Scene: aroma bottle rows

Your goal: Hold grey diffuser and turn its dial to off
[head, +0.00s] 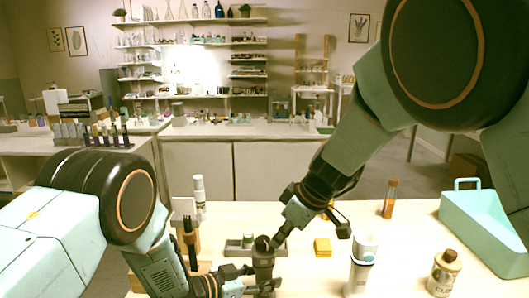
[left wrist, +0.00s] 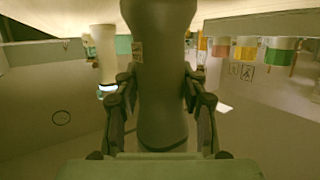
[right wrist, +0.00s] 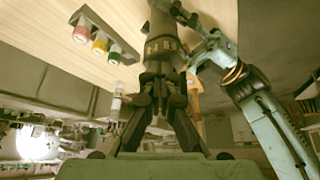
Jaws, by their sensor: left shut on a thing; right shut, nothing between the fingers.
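The grey diffuser (head: 263,265) stands upright near the front middle of the table. My left gripper (head: 264,287) is shut around its lower body. In the left wrist view the dark diffuser body (left wrist: 162,85) fills the middle, with a finger on either side. My right gripper (head: 272,244) is at the diffuser's top, coming down from the upper right. In the right wrist view its fingers (right wrist: 163,80) are together at the marked end of the diffuser (right wrist: 160,28). I cannot tell whether they touch it. The dial's setting is not readable.
A grey rack (head: 236,251) of small coloured-cap bottles is just behind the diffuser. A yellow stack (head: 322,247), a white bottle (head: 361,270), a brown-capped jar (head: 444,274), an amber bottle (head: 390,198) and a teal tray (head: 480,228) are to the right.

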